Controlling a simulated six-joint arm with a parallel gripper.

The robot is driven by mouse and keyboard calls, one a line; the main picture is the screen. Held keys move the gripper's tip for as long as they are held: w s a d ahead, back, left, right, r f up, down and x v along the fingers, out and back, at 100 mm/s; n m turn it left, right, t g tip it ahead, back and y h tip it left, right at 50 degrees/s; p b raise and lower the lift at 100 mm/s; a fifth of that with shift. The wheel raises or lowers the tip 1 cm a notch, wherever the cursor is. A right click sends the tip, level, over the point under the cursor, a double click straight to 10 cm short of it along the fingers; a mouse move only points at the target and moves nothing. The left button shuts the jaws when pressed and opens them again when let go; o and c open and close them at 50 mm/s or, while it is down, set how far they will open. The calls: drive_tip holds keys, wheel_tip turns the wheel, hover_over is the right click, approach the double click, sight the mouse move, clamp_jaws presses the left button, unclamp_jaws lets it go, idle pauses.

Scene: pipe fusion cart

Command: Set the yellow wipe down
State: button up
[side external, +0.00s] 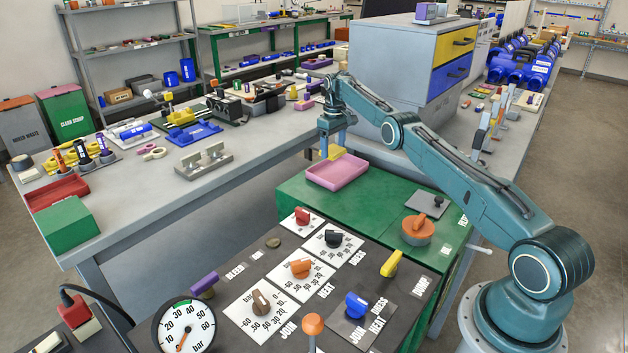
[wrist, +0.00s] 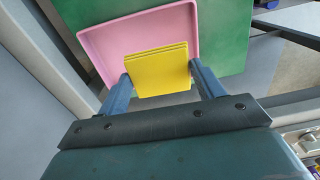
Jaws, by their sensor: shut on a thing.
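The yellow wipe (wrist: 157,72) is a folded, layered square held between the two fingers of my gripper (wrist: 157,85) in the wrist view. In the side view the wipe (side external: 335,152) hangs at the fingertips of my gripper (side external: 334,146), over the pink tray (side external: 337,172). The tray is shallow, with a raised rim, and sits on the green top; it also shows behind the wipe in the wrist view (wrist: 110,45). The visible tray floor is bare. The wipe looks above the tray; whether its lower edge touches the tray is unclear.
A dark control panel (side external: 225,310) with coloured knobs and a gauge is in front. A grey drawer cabinet (side external: 385,62) stands behind my arm.

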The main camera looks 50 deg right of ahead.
sight(332, 176)
drive_tip(key=shift+f, duration=1.3)
drive_tip(key=shift+f, duration=0.1)
drive_tip(key=shift+f, duration=2.6)
drive_tip(key=shift+f, duration=0.1)
drive_tip(key=o, duration=0.9)
drive_tip(key=shift+o, duration=0.2)
drive_tip(key=shift+r, duration=3.9)
